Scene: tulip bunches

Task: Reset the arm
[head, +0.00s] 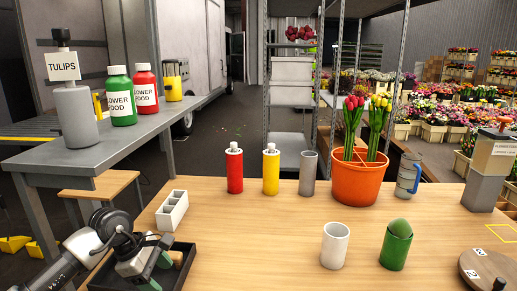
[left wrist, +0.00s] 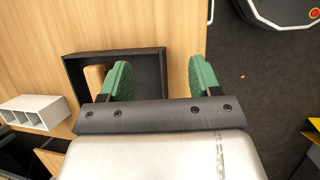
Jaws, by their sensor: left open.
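My left arm comes in from the lower left in the head view. My left gripper (head: 160,252) is low at the front left of the wooden table (head: 290,225), over a black tray (head: 184,278). In the left wrist view the green-padded fingers of my left gripper (left wrist: 160,80) stand wide apart, with nothing between them. The black tray (left wrist: 70,68) lies below, and a tan piece (left wrist: 94,76) in it is partly hidden by a finger. My right gripper cannot be made out in these views.
A white divided holder (head: 172,211) stands close behind the tray. Red (head: 235,172) and yellow (head: 271,173) bottles and an orange bucket (head: 358,188) of tulips stand further back. White (head: 334,246) and green (head: 396,250) cups stand nearer. The table's middle is clear.

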